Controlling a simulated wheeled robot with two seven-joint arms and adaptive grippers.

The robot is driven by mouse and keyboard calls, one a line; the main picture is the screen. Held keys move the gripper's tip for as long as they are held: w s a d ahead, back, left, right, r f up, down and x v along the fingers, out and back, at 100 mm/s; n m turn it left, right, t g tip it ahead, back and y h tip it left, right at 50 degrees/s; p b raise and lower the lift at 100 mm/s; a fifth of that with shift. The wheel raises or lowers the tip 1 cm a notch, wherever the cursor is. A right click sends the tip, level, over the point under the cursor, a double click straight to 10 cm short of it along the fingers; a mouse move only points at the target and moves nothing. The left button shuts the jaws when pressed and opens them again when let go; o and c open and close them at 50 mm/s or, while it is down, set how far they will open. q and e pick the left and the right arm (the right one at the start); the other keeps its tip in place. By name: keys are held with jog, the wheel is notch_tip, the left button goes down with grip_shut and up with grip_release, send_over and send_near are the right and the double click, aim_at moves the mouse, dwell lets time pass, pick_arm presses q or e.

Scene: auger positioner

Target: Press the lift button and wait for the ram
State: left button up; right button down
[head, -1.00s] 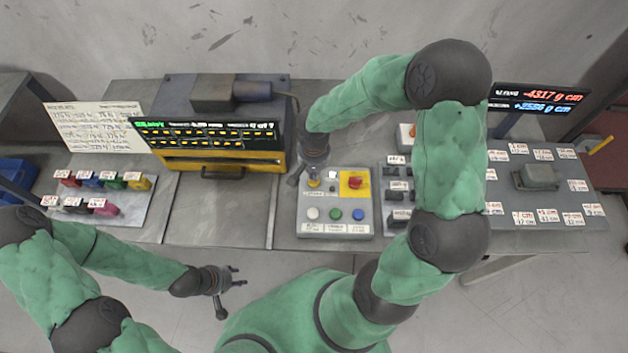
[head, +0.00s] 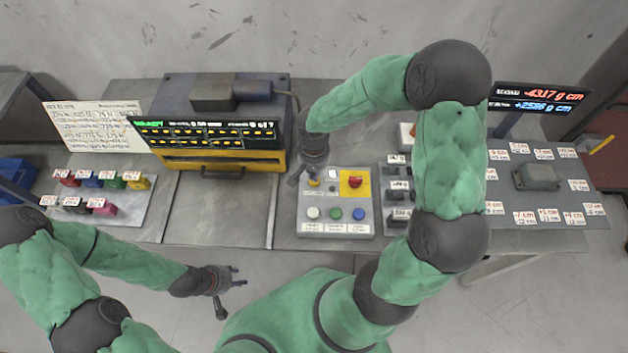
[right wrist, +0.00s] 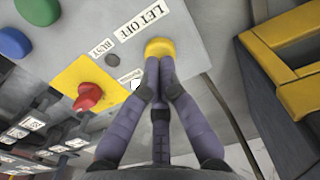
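A grey control panel (head: 306,203) stands at the front middle of the bench, with white (head: 313,213), green (head: 336,214) and blue (head: 359,214) buttons in its front row. Their labels are too small to read. A yellow button (right wrist: 160,47) beside a "LET OFF" label shows in the right wrist view. My right gripper (right wrist: 154,64) is shut and empty, its tips at the yellow button's near edge; I cannot tell whether it is pressed. It also shows over the panel's back left in the head view (head: 312,180). My left gripper (head: 240,276) is open and empty in front of the bench.
A red knob (right wrist: 92,97) on a yellow plate is beside the fingers, near a small dark "BUSY" lamp (right wrist: 90,95). A dark machine (head: 225,92) with a yellow front and lit display (head: 208,134) stands behind left. Coloured blocks (head: 105,181) lie further left.

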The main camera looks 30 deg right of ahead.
jog(key=shift+f+b, duration=0.6)
jog(key=shift+f, duration=0.1)
jog(key=shift+r, duration=0.1)
notch_tip(320, 180, up, 8)
jog(key=p, duration=0.5)
dwell(0.7)
dwell(0.5)
